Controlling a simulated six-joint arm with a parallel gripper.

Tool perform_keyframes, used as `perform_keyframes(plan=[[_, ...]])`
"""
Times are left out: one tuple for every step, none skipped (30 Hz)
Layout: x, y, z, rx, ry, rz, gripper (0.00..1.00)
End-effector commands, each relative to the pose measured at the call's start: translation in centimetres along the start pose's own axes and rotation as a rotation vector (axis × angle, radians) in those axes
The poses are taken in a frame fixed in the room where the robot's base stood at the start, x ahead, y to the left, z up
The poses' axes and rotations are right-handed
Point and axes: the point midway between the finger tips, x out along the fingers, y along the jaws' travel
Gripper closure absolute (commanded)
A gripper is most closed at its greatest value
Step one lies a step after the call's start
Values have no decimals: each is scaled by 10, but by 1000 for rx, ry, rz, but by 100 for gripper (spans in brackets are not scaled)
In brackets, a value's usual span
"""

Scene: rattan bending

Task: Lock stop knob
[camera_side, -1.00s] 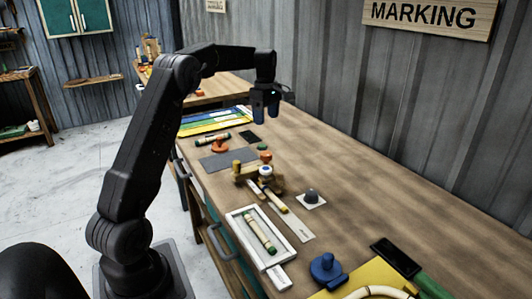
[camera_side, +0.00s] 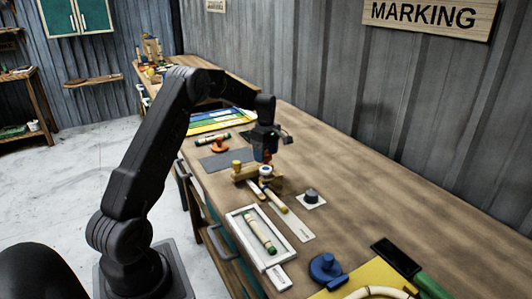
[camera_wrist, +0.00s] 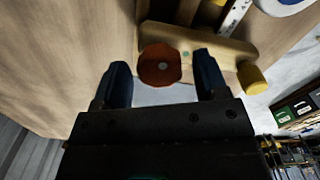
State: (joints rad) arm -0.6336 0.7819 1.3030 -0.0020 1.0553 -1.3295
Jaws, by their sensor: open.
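An orange-red round knob (camera_wrist: 160,64) with a pale centre shows between my fingers in the wrist view, at the edge of a wooden bar (camera_wrist: 205,45). I take it as the stop knob. It also shows in the side view (camera_side: 267,157), directly under my gripper (camera_side: 265,148). My gripper (camera_wrist: 160,68) is open, its two dark blue fingers on either side of the knob, with a gap visible on both sides. I cannot tell whether the fingertips are level with the knob or just above it. The wooden fixture (camera_side: 243,176) stands on the bench, partly hidden by my gripper.
A yellow knob (camera_wrist: 252,78) sits at the bar's end. An orange handle (camera_side: 219,147) stands nearby on a grey mat (camera_side: 214,161). Nearer are a grey knob (camera_side: 311,195), a white tray (camera_side: 240,222) with a rod, and a blue piece (camera_side: 326,268).

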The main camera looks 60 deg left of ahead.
Motion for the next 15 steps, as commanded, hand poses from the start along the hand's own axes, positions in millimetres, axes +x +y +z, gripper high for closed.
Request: perform_keyframes(plan=[[1,0,0,0,0,0,33],[1,0,0,0,0,0,33],[0,0,0,0,0,0,33],[0,0,0,0,0,0,33],[0,0,0,0,0,0,33],[0,0,0,0,0,0,33],[0,0,0,0,0,0,35],[0,0,0,0,0,0,38],[0,0,0,0,0,0,42],[0,0,0,0,0,0,45],[0,0,0,0,0,0,48],[0,0,0,0,0,0,51],[0,0,0,0,0,0,54],[0,0,0,0,0,0,57],[0,0,0,0,0,0,61]])
